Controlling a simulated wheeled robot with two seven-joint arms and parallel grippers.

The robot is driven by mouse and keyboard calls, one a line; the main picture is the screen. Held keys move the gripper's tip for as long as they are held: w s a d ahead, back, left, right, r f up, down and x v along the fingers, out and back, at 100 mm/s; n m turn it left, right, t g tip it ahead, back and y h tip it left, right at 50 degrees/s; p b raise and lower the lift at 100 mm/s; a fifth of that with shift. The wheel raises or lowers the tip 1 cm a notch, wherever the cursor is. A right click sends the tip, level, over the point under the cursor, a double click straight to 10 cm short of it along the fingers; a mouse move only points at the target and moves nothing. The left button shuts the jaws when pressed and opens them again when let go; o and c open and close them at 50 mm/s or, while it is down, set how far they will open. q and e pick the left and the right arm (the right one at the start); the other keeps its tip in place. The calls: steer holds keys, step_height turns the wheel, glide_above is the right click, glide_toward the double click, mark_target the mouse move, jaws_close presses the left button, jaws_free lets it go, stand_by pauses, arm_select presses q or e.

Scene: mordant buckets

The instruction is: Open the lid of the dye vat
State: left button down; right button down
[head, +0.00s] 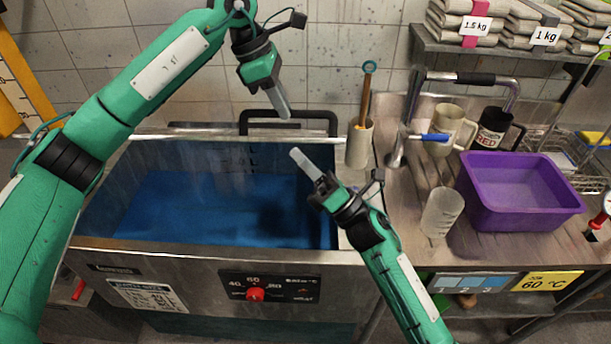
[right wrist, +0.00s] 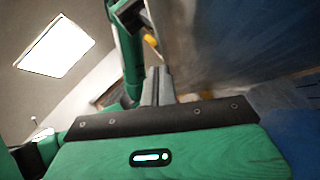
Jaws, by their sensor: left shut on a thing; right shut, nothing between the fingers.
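The dye vat (head: 190,262) is a steel tub at the left, with dark blue liquid (head: 200,205) inside. Its mouth is uncovered. The lid (head: 190,134) shows as a thin, nearly edge-on strip along the back rim, raised up. Its black handle (head: 325,115) stands at the back. My left gripper (head: 285,112) is shut on the handle's top bar. My right gripper (head: 297,156) is shut and empty, in the air over the vat's right part. Its closed fingers show in the right wrist view (right wrist: 157,86).
A beige holder (head: 359,146) with a stick stands at the vat's right rim. The vat's front has a red knob (head: 255,294).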

arm_select(q)
steer(key=shift+w+a+f, duration=0.15)
steer(key=shift+f, duration=0.1)
